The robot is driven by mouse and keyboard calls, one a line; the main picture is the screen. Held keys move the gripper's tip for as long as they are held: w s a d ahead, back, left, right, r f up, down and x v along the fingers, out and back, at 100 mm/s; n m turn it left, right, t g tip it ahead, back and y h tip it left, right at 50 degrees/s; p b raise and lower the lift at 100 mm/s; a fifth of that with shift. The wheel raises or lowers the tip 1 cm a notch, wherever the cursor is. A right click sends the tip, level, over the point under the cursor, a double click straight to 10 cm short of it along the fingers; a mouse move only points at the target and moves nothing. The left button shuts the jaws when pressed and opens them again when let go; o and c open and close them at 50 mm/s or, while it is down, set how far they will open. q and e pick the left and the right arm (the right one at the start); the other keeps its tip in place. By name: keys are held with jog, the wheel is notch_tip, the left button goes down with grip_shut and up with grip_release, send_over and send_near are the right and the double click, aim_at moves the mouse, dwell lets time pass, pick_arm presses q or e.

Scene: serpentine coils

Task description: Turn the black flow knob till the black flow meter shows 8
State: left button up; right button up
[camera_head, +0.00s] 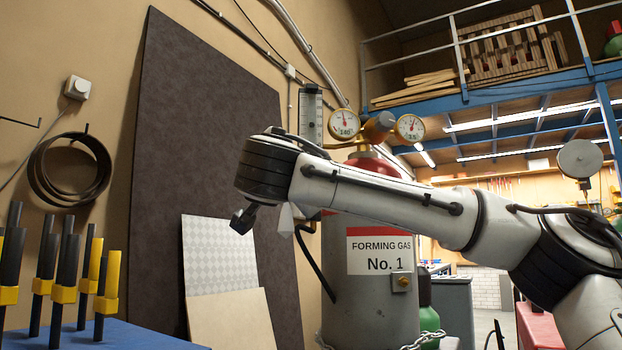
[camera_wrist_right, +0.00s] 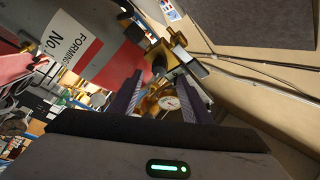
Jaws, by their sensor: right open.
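The flow meter (camera_head: 311,115) is a clear upright tube with a dark scale, standing beside the left pressure gauge in the head view. Its reading is too small to tell. My right arm crosses in front of the area below it, and I cannot make out the black flow knob there. My right gripper (camera_head: 243,220) shows only partly, as a small dark piece under the wrist. In the right wrist view its two fingers (camera_wrist_right: 158,97) are apart, with brass fittings and a dark rounded part beyond them; I cannot tell whether that part is the knob. My left gripper is out of view.
A grey gas cylinder (camera_head: 370,300) labelled Forming Gas No. 1 stands behind my right arm. Two round gauges (camera_head: 344,123) (camera_head: 410,127) sit on its regulator. Black and yellow tools (camera_head: 62,290) stand at the lower left.

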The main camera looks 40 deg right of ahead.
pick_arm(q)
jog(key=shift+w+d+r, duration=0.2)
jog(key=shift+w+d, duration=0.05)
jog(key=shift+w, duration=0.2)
pick_arm(e)
jog(key=shift+v, duration=1.7)
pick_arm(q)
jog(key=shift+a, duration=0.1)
